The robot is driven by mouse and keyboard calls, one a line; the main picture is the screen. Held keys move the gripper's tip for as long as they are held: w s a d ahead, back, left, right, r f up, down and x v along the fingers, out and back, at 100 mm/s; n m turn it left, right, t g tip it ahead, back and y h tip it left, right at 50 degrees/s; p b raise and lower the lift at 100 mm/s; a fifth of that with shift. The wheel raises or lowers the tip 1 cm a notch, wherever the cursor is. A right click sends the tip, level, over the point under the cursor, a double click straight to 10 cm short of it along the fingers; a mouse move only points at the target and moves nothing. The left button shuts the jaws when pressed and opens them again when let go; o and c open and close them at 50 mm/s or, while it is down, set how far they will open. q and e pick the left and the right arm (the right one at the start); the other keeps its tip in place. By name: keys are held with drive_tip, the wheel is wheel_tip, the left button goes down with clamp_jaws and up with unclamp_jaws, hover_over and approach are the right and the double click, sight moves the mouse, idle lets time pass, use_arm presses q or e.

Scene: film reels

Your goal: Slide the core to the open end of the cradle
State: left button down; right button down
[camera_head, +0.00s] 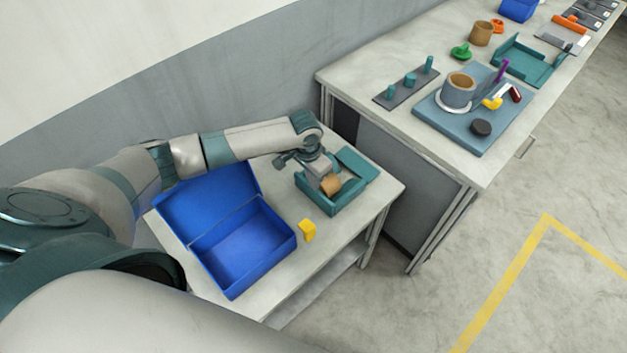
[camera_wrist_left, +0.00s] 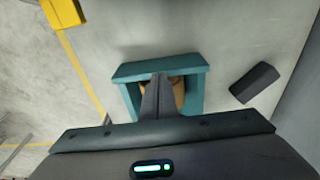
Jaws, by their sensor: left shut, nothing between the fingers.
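A teal cradle (camera_head: 345,201) stands on the low table, with a tan core (camera_head: 331,184) inside it. In the left wrist view, the cradle (camera_wrist_left: 160,68) shows a wall across the top and walls at both sides; the core (camera_wrist_left: 179,92) lies between them, partly hidden by my fingers. My left gripper (camera_head: 322,174) reaches down into the cradle beside the core. Its fingers (camera_wrist_left: 158,80) are shut with nothing between them. Whether they touch the core, I cannot tell. The near end of the cradle is hidden in the wrist view. My right gripper is not in view.
An open blue box (camera_head: 245,245) and a yellow block (camera_head: 307,229) sit on the low table. A dark block (camera_wrist_left: 254,82) lies right of the cradle in the wrist view. The long bench (camera_head: 350,78) holds a blue-grey board (camera_head: 460,132) and another teal tray (camera_head: 530,68).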

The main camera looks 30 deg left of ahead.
use_arm(q)
drive_tip(key=shift+w, duration=0.15)
idle(0.6)
drive_tip(key=shift+w+d+b, duration=0.3)
drive_tip(key=shift+w+d, duration=0.05)
drive_tip(key=shift+w, duration=0.65)
drive_tip(key=shift+w+d+b, duration=0.35)
drive_tip(key=shift+w+d, duration=0.05)
drive_tip(key=shift+w, duration=0.55)
drive_tip(key=shift+w+d+b, duration=0.3)
drive_tip(key=shift+w+d, duration=0.05)
drive_tip(key=shift+w, duration=0.65)
drive_tip(key=shift+s+a+r+p, duration=0.1)
drive_tip(key=shift+s+a+p, duration=0.15)
drive_tip(key=shift+s+p, duration=0.35)
drive_tip(key=shift+s+a+p, duration=0.15)
drive_tip(key=shift+s+p, duration=0.25)
drive_tip(key=shift+p, duration=0.2)
drive_tip(key=shift+s, duration=0.15)
